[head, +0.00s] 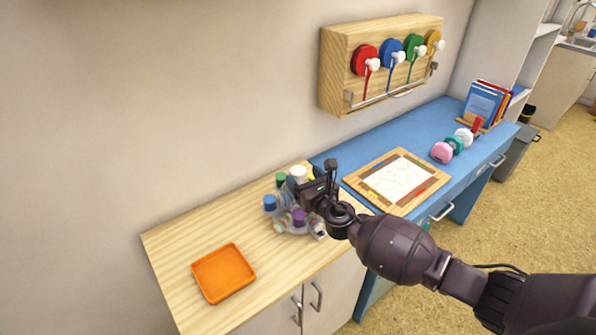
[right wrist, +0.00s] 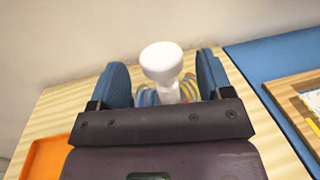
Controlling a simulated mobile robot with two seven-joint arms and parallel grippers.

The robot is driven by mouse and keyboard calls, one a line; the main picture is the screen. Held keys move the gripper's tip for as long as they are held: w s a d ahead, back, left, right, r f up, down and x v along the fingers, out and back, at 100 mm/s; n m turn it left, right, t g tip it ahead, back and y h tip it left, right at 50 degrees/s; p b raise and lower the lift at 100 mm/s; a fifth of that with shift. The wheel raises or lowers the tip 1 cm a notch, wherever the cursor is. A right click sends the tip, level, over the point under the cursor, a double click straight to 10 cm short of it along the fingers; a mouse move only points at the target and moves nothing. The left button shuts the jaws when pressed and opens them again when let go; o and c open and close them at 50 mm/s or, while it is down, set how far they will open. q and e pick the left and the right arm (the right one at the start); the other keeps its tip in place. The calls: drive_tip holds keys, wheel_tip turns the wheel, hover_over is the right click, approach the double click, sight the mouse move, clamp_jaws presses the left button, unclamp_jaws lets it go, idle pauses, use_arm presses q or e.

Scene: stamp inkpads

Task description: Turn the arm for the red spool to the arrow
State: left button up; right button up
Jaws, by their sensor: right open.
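A red spool (head: 365,60) with a white knob is at the left end of a wooden wall box (head: 338,70), and a red strip hangs below it. On the wooden counter stands a round carousel (head: 283,221) with coloured tops, partly hidden by my right gripper (head: 308,190). A white knob (head: 298,173) rises from its middle. In the right wrist view the white knob (right wrist: 161,60) lies between the two spread fingers of my right gripper (right wrist: 163,78), apart from both. I cannot make out an arrow. My left gripper is not in view.
Blue (head: 390,48), green (head: 413,45) and yellow (head: 433,40) spools follow on the wall box. An orange tray (head: 222,298) lies on the counter at front left. A wooden board with paper (head: 397,180) lies on the blue desk (head: 425,124). Books (head: 483,104) stand at its far end.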

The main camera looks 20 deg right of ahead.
drive_tip(key=shift+w+a, duration=0.15)
drive_tip(key=shift+w, duration=0.75)
drive_tip(key=shift+w+a, duration=0.15)
drive_tip(key=shift+w, duration=0.75)
drive_tip(key=c, duration=1.2)
